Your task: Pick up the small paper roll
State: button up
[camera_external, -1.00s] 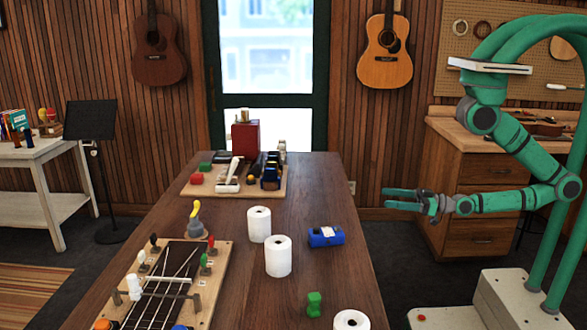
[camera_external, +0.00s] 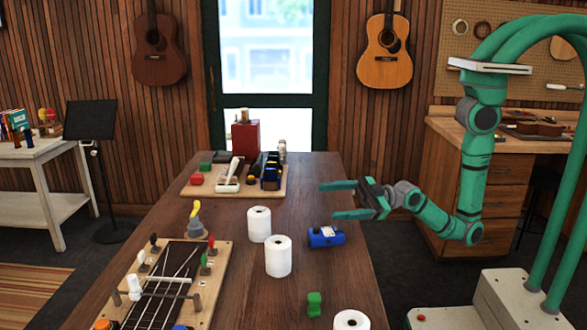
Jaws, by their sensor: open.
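Three white paper rolls are on the wooden table. One roll (camera_external: 259,224) stands upright near the middle, and a slightly larger-looking roll (camera_external: 278,257) stands upright just in front of it. A third roll (camera_external: 351,321) is at the bottom edge, partly cut off by the frame. Which one is the small roll is hard to tell. My gripper (camera_external: 338,200) is open and empty, its green fingers pointing left. It is above the right side of the table, to the right of the two standing rolls and apart from them.
A blue object (camera_external: 325,237) lies below my gripper, right of the rolls. A small green piece (camera_external: 314,303) stands near the front. A fretboard jig (camera_external: 165,285) fills the left front. A board with tools and a red box (camera_external: 246,136) is at the back.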

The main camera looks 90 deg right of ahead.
jog(key=w+a, duration=0.1)
jog(key=w+a+r+g, duration=0.1)
jog(key=w+a, duration=0.1)
jog(key=w+a+n+g+y, duration=0.1)
jog(key=w, duration=0.1)
jog(key=shift+a+r, duration=0.2)
jog(key=shift+r, duration=0.05)
jog(key=w+a+g, duration=0.1)
jog(key=w+g, duration=0.3)
jog(key=w, duration=0.2)
jog(key=m+g+h, duration=0.2)
jog(key=g+h, duration=0.1)
jog(key=g, duration=0.2)
send_near(251, 235)
jog(key=x, duration=0.6)
jog(key=shift+d, duration=0.2)
jog(key=c, duration=1.3)
